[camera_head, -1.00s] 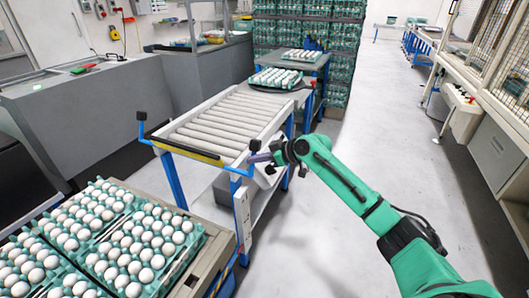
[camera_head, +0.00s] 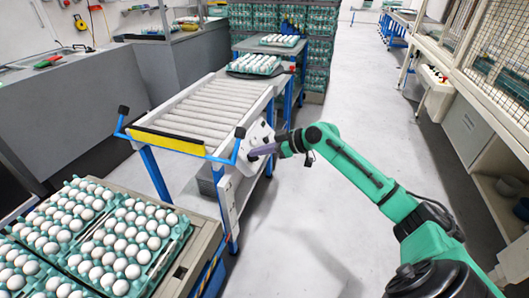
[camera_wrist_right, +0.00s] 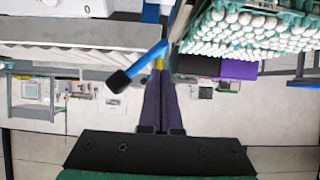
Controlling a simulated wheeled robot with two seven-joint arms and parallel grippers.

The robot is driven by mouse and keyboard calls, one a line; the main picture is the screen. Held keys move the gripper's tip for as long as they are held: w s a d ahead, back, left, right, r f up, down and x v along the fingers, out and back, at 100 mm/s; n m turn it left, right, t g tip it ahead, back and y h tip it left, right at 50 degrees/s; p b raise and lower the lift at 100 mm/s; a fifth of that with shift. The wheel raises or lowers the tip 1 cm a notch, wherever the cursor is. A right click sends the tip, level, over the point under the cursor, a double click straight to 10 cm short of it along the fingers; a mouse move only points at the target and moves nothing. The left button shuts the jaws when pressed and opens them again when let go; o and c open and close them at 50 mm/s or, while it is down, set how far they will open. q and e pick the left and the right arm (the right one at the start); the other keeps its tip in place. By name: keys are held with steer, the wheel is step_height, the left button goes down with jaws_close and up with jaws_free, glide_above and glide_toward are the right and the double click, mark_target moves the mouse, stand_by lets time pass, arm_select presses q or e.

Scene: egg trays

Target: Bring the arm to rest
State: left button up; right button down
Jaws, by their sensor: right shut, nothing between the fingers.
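My right arm is green and reaches in from the lower right of the head view. Its right gripper (camera_head: 253,154) has purple fingers pointing left, near the corner of the roller conveyor (camera_head: 200,118) and its blue side bar (camera_head: 240,146). In the right wrist view the two fingers (camera_wrist_right: 160,80) lie together with nothing between them. A blue bar with a black knob (camera_wrist_right: 122,80) shows close to the fingertips; I cannot tell whether they touch. My left gripper is not in view.
Egg trays (camera_head: 178,243) full of white eggs lie at the lower left. More trays (camera_head: 253,73) sit beyond the conveyor, before green crate stacks (camera_head: 317,50). A grey counter (camera_head: 85,112) stands left and shelving (camera_head: 487,95) right. The floor (camera_head: 360,110) between is clear.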

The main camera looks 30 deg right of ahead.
steer(key=shift+s+d, duration=0.35)
steer(key=shift+s, duration=0.25)
steer(key=shift+s+d, duration=0.3)
steer(key=shift+s, duration=0.25)
steer(key=s+d+f+m+h+p, duration=0.25)
steer(key=d+f, duration=0.25)
steer(key=f, duration=0.4)
steer(key=s+d+f+m+h+p, duration=0.15)
steer(key=d+f+m, duration=0.25)
steer(key=f, duration=0.4)
steer(key=s+d+f+m+g+h+p, duration=0.1)
steer(key=s+d+f+g+h+p, duration=0.15)
steer(key=s+f, duration=0.8)
steer(key=s+a+f+g+p, duration=0.1)
steer(key=s+a+f+g, duration=0.1)
steer(key=s+a+f, duration=0.3)
steer(key=s+a+f+n+g+h+p, duration=0.1)
steer(key=s+a+f, duration=0.4)
steer(key=s, duration=0.9)
steer(key=s+a+f+n+g+p, duration=0.1)
steer(key=s+a+f+g+p, duration=0.2)
steer(key=s, duration=0.7)
steer(key=a+f, duration=0.2)
steer(key=a, duration=0.1)
steer(key=shift+s+a, duration=0.2)
steer(key=shift+a, duration=0.1)
